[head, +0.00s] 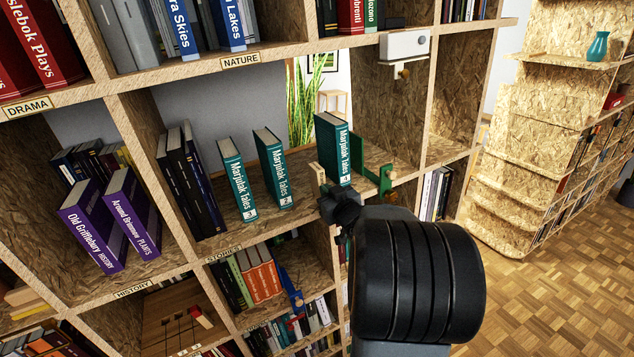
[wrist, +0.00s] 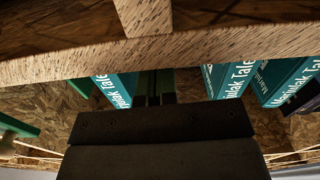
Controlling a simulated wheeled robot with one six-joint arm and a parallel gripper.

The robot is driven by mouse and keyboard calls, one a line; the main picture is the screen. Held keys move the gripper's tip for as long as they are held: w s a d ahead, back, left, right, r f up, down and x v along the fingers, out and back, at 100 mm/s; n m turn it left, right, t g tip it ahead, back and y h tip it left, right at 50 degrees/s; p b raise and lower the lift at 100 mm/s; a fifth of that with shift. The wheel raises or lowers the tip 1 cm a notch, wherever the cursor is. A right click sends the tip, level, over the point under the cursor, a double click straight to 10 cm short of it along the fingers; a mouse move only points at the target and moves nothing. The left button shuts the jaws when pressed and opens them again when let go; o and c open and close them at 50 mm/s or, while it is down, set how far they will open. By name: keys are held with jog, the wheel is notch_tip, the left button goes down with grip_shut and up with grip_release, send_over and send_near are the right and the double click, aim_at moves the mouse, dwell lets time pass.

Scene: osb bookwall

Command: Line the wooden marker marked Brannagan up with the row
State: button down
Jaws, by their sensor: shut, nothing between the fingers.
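I cannot read the name Brannagan anywhere, and I cannot pick out the marker for certain. My gripper (head: 328,190) is shut and empty at the front of the middle shelf, beside a teal Marplak Tales book (head: 333,150). In the wrist view my gripper (wrist: 155,100) is below the shelf's front edge in the picture, between that book (wrist: 113,88) and another Marplak Tales book (wrist: 226,80). A small pale upright piece (head: 318,172) shows by my gripper; I cannot tell what it is. In the head view, two more Marplak Tales books (head: 238,180) (head: 273,168) lean further left.
Green bookend-like plates (head: 371,170) stand right of the nearest book. Dark books (head: 190,180) lean at the left, with purple History books (head: 107,215) beyond the divider. A lower cell holds a brown board with a red-topped piece (head: 203,316). Open floor (head: 545,290) is at right.

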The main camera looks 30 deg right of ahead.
jog(key=shift+w+d, duration=0.1)
jog(key=shift+w, duration=0.65)
jog(key=s, duration=0.4)
jog(key=shift+s+a, duration=0.3)
jog(key=shift+a, duration=0.1)
dwell(0.5)
